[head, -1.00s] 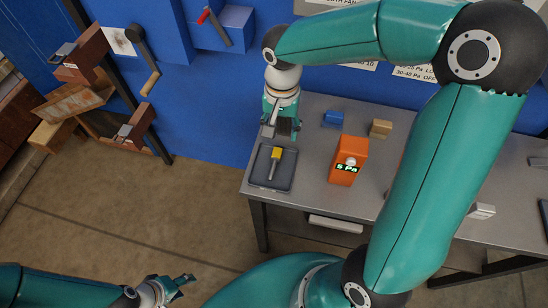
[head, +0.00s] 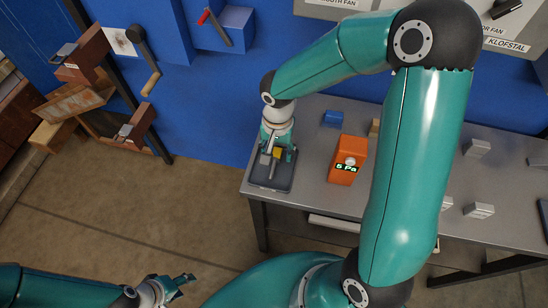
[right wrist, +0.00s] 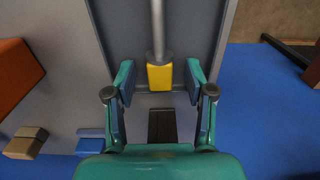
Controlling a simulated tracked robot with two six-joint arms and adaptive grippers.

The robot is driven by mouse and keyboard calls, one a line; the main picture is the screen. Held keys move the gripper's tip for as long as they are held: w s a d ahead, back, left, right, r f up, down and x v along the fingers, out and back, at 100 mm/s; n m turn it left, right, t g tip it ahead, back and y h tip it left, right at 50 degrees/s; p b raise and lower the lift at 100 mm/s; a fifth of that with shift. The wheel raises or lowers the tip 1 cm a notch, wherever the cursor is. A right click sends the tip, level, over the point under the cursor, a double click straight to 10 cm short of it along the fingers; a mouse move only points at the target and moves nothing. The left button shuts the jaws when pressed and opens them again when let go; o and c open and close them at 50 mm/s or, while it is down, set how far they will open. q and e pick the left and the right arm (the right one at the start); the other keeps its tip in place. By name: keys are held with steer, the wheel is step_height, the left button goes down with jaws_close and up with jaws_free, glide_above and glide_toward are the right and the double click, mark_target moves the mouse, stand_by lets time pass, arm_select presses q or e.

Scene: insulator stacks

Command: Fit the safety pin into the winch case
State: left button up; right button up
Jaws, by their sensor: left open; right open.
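The safety pin shows a yellow grip (head: 276,153) and a grey metal shaft (head: 272,170). It lies in a dark shallow tray (head: 268,187) at the table's left end. My right gripper (head: 277,156) is open over the tray. In the right wrist view the yellow grip (right wrist: 159,77) is between its open fingers, with a gap on each side. A blue wall case (head: 165,38) with a black crank and wooden handle may be the winch case; I see no pin hole in it. My left gripper (head: 182,283) is open and empty, low over the floor.
An orange gauge box (head: 347,160) reading 5 Pa stands right of the tray. A blue block (head: 333,118) and a tan block (head: 374,127) are behind it. A blue box with a red-tipped lever (head: 217,28) is on the wall. Brown bins (head: 82,58) hang at left.

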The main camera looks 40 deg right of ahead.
jaws_close()
steer(key=shift+r, duration=0.15)
